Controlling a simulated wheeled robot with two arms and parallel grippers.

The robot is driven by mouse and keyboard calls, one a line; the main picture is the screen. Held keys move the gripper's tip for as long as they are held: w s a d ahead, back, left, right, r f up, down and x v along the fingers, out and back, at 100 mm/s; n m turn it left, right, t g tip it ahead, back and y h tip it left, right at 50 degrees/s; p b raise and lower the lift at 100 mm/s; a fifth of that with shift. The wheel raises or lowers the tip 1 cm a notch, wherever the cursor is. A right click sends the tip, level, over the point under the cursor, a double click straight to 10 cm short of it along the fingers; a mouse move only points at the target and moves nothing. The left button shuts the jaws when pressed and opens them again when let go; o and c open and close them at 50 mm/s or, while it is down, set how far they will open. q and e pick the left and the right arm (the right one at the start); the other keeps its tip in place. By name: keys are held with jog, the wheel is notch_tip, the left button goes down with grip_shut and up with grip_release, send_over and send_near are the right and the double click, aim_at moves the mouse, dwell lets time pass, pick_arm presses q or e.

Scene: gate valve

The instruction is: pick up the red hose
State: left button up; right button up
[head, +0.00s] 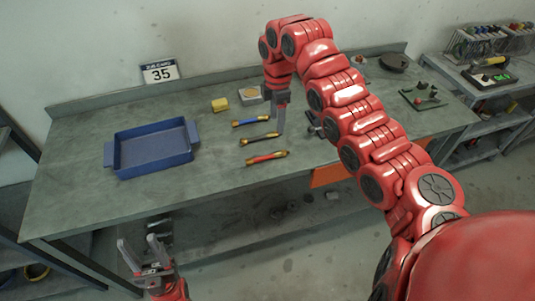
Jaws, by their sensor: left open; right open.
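The red hose (267,158) lies on the grey workbench, with brass-coloured ends. It is the nearest of a row of 3 short hoses; a black hose (259,139) and a blue hose (251,122) lie behind it. My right gripper (281,124) points down over the bench, to the right of the hoses and behind the red one. It is open and appears empty; its fingers overlap in this view. My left gripper (142,251) is open and empty, low in front of the bench, left of the red hose and apart from it.
A blue tray (152,168) stands empty at the left of the workbench (80,190). A yellow block (220,105) and a small plate-like item (250,96) lie behind the hoses. A "35" sign (160,72) stands at the back. My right arm hides part of the bench.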

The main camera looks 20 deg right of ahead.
jog(key=p, duration=0.4)
send_over(275, 153)
jog(key=f, duration=0.9)
jog(key=shift+s+f, duration=0.35)
jog(key=shift+a+f, duration=0.1)
jog(key=shift+f, duration=0.4)
jog(key=f, duration=0.1)
jog(key=f+p, duration=0.1)
jog(key=f, duration=0.1)
jog(key=f+p, duration=0.1)
jog(key=shift+w+f, duration=0.3)
grip_shut()
